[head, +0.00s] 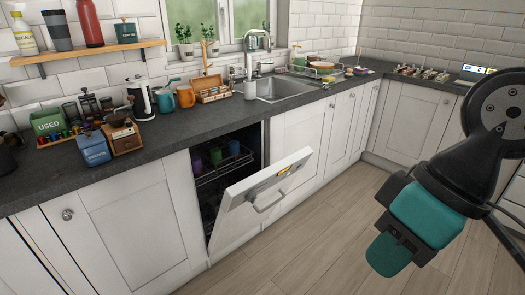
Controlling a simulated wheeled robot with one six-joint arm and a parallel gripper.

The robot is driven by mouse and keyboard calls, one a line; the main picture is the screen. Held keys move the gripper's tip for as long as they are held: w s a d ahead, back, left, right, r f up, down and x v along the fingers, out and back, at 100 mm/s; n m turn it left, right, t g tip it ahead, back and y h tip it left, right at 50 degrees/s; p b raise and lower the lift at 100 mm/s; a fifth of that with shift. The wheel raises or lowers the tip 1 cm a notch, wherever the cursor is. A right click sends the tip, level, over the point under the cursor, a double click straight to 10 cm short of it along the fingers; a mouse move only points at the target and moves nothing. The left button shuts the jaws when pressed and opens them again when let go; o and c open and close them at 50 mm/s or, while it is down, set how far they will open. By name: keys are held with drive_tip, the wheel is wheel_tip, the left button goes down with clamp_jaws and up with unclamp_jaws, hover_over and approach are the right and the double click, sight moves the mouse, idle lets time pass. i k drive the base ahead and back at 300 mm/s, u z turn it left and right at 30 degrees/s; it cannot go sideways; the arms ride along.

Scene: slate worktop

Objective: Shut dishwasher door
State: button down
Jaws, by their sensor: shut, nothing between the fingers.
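The dishwasher door (258,197) is white with a bar handle. It hangs partly open, tilted outward from the cabinet front below the worktop. Inside the dark dishwasher opening, a rack (222,166) holds several cups in purple, teal and green. My gripper (388,254), with teal parts, is at the right, in front of the cabinets and apart from the door. It is shut and empty. The lower part of the dishwasher's inside is dark and partly hidden by the door.
Closed white cabinets (143,235) flank the dishwasher. The slate worktop (180,140) above carries jars, mugs, a kettle and boxes, with a sink (277,88) behind. The wooden floor (315,250) between the door and my gripper is clear.

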sight(237, 217)
drive_tip(key=u, duration=0.05)
drive_tip(key=k, duration=0.55)
drive_tip(key=z, duration=0.95)
drive_tip(key=i, duration=1.15)
drive_tip(key=u, duration=0.7)
drive_tip(key=i, duration=0.35)
drive_tip(key=u, duration=0.4)
